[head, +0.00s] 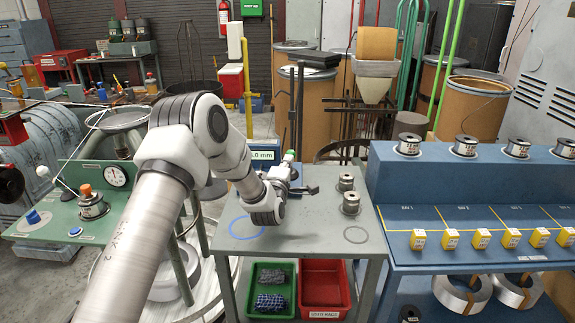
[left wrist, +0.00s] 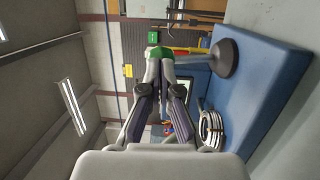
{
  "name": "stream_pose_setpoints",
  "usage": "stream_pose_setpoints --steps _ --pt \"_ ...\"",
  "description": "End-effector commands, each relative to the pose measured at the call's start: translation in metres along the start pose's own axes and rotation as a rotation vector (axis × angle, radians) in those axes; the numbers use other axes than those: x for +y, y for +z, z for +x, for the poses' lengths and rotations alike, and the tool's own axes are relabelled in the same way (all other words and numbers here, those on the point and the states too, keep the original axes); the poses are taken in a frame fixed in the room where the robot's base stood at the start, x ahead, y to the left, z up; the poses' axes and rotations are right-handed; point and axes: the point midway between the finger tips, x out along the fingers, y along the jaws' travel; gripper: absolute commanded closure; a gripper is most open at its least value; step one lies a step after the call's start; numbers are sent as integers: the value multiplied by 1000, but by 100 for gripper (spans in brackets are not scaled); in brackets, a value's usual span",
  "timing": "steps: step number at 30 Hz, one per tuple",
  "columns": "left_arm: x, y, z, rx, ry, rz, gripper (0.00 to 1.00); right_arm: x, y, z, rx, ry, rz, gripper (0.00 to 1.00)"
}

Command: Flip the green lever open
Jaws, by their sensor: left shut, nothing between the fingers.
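A small green piece, likely the green lever (head: 289,155), shows at the far end of my left gripper (head: 284,168) in the head view. In the left wrist view, the green piece (left wrist: 158,52) lies at the fingertips of my left gripper (left wrist: 165,64). The fingers are shut with nothing between them. I cannot tell whether they touch the green piece. My wrist and fingers hide part of the fixture behind. My right gripper is in neither view.
The grey table (head: 320,225) carries two metal spools (head: 350,203) to the right of my gripper. A dark upright post (head: 297,105) rises behind it. Green (head: 270,290) and red (head: 325,285) bins sit below. A blue bench (head: 470,190) with several spools stands at right.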

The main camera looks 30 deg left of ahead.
Motion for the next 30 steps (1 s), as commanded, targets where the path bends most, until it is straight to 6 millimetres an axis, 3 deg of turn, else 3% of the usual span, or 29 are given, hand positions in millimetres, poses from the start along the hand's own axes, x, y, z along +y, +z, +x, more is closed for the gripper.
stream_pose_setpoints --steps 18,24,30 --pt "26 -8 43 1 -436 -87 100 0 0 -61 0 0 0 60" --pt "22 -10 54 0 -565 -112 100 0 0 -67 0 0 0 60" --pt "20 -11 59 -1 -562 -109 100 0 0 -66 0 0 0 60"
